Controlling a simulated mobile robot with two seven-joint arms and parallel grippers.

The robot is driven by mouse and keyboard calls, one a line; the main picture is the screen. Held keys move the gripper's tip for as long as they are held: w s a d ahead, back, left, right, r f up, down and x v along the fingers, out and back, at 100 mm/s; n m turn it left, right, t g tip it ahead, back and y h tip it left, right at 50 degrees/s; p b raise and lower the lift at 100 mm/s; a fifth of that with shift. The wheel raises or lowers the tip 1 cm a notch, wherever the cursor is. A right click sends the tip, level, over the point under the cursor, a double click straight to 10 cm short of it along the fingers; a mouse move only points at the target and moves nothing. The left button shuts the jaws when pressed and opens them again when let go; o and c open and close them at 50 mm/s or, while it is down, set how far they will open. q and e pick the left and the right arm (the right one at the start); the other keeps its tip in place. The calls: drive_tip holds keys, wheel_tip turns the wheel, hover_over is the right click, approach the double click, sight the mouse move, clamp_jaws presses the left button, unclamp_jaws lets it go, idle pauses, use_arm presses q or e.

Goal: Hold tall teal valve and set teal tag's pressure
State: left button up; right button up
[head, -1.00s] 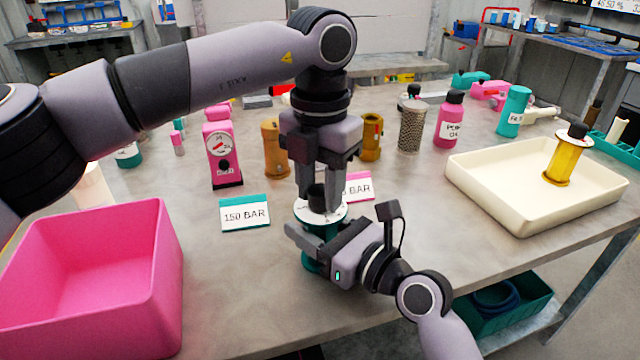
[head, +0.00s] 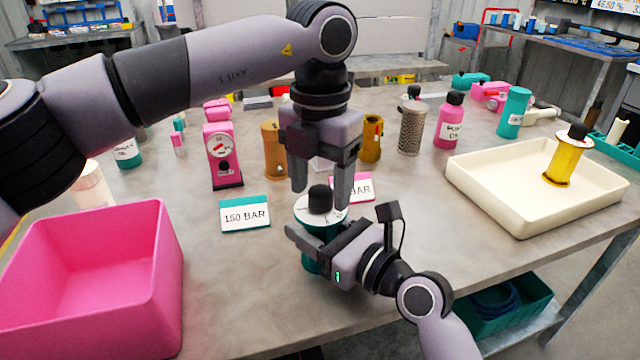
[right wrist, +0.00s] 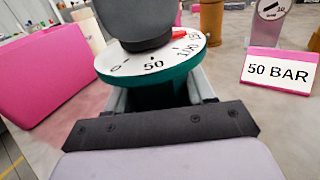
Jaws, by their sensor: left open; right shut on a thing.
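The tall teal valve (head: 311,262) stands upright on the bench, with a white dial (head: 303,212) and black knob (head: 320,200) on top. My right gripper (head: 318,240) is shut around its teal body, hiding much of it. My left gripper (head: 320,192) is open, pointing down, its fingertips apart at the knob's top. In the right wrist view, the dial (right wrist: 135,66) shows 0, 50 and 100. The knob's red pointer (right wrist: 186,33) lies past 100, near a mark too small to read surely. The teal tag (head: 245,213) reads 150 BAR.
A pink tag (right wrist: 279,73) reading 50 BAR stands behind the valve. A pink bin (head: 150,290) is at left, a cream tray (head: 490,208) with a yellow valve (head: 562,160) at right. A pink gauge unit (head: 222,155) and brown valves stand behind.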

sight(320, 190)
use_arm(q)
wheel_tip(320, 190, up, 11)
drive_tip(key=shift+r, duration=0.15)
idle(0.4)
use_arm(e)
drive_tip(key=o, duration=1.4)
